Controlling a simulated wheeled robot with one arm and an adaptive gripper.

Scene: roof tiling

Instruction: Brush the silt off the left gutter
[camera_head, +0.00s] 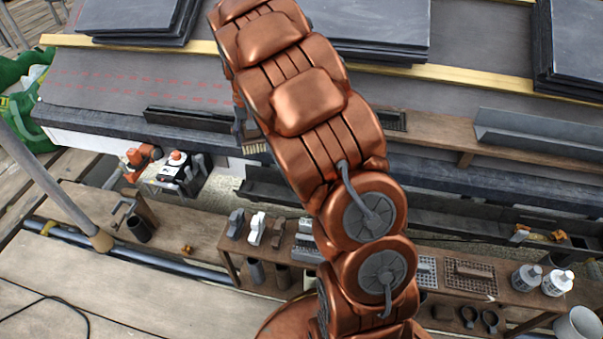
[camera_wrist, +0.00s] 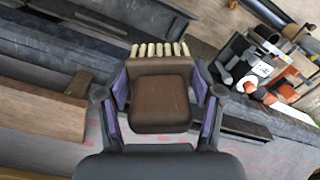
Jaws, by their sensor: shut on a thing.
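My gripper (camera_wrist: 160,108) is shut on a brown brush (camera_wrist: 160,95), with one finger on each side of its block. The pale bristles (camera_wrist: 158,49) point away from the gripper and touch nothing that I can make out. In the head view the bristles (camera_head: 255,148) show just left of my arm, near the roof's lower edge. A dark gutter (camera_head: 268,188) runs below that edge and passes behind my arm. The brush appears above and apart from it. I cannot make out silt; my arm hides part of the gutter.
A grey channel (camera_head: 540,132) and a wooden board (camera_head: 437,128) lie on the roof at right. Slate stacks (camera_head: 375,30) lie higher up. An orange and white machine (camera_head: 178,170) stands at left. A bench (camera_head: 205,235) with tools and white bottles (camera_head: 557,283) stands below.

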